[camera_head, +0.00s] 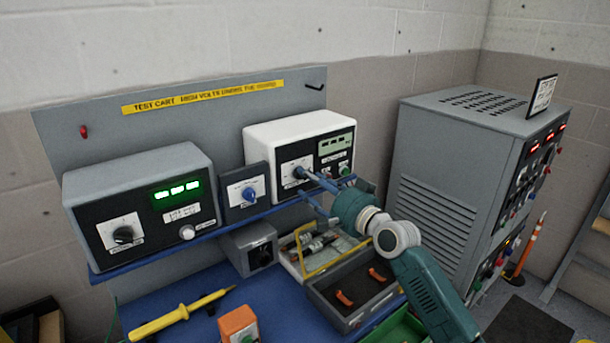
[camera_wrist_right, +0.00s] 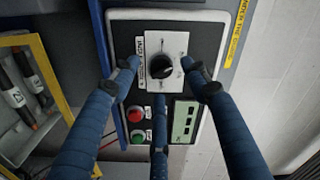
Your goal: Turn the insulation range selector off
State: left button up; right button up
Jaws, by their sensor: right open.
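The insulation range selector appears to be the black round knob (camera_wrist_right: 161,66) on a white plate of the white tester box (camera_head: 285,133). The plate's lettering is too small to read, and I cannot tell which mark the knob points to. My right gripper (camera_head: 304,186) is in front of this box with its blue fingers spread. In the right wrist view the right gripper (camera_wrist_right: 160,76) has fingers left, right and below the knob, apart from each other. I cannot tell whether any finger touches it. My left gripper is not in view.
The tester carries a red button (camera_wrist_right: 136,114), a green button (camera_wrist_right: 138,138) and a display (camera_wrist_right: 185,122). A blue-knob unit (camera_head: 243,190) and a grey meter (camera_head: 140,170) stand to its left. Below are a tray (camera_head: 345,318) and a yellow probe (camera_head: 180,314). A grey cabinet (camera_head: 430,180) stands right.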

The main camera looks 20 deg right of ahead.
aim_at(303, 177)
jog(key=shift+x, duration=1.5)
jog(key=shift+c, duration=0.5)
jog(key=c, duration=1)
jog(key=shift+f, duration=0.1)
